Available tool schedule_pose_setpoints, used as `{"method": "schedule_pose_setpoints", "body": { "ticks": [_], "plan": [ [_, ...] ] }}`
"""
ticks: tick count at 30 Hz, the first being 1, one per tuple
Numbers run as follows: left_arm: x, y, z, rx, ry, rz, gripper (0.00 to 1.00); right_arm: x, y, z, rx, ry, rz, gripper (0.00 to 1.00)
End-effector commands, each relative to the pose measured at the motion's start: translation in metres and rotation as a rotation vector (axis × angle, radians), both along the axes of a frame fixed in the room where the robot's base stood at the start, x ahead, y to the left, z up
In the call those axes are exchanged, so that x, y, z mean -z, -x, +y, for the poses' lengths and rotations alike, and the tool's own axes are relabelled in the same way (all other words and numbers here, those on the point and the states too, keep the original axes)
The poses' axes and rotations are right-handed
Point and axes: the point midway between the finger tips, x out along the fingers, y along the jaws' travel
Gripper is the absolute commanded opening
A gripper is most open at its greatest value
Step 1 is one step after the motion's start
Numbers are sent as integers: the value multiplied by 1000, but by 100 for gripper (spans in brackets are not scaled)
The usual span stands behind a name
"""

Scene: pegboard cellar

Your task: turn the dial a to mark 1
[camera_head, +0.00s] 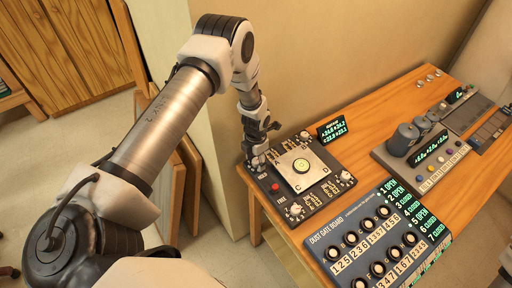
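The dark control panel (324,191) on the wooden table has a pale square plate (300,184) with a round green level at its middle. The plate's corners carry letters, with A at its left corner. Small silvery dials show near the other corners: a top dial (304,137), a right dial (346,177) and a front dial (295,210). My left gripper (259,163) points down at the panel's left corner, beside the letter A. Its fingers hide the dial there, and I cannot tell whether they touch it or are closed. My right gripper is out of view.
A small display (333,128) stands behind the panel. The dust gate board (350,232), with several knobs, lies in front to the right. A grey device with cylinders (420,157) stands farther right. The wall (300,60) rises close behind the table.

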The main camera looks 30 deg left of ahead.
Motion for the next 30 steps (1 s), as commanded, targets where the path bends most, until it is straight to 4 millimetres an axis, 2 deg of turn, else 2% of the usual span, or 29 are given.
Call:
{"method": "schedule_pose_setpoints", "body": {
  "ticks": [5, 8, 16, 21, 30],
  "plan": [
    [-5, -2, 0, 0, -1, -4, 58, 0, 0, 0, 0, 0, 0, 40],
    [-17, -3, 0, 0, 0, -6, 58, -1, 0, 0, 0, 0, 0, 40],
    [-85, -2, 1, 0, 1, -7, 58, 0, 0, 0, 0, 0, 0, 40],
    [-113, -1, 2, -1, 1, -3, 58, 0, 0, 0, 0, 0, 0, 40],
    [-120, 0, 2, -1, 1, 0, 58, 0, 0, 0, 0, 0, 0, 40]
  ]
}}
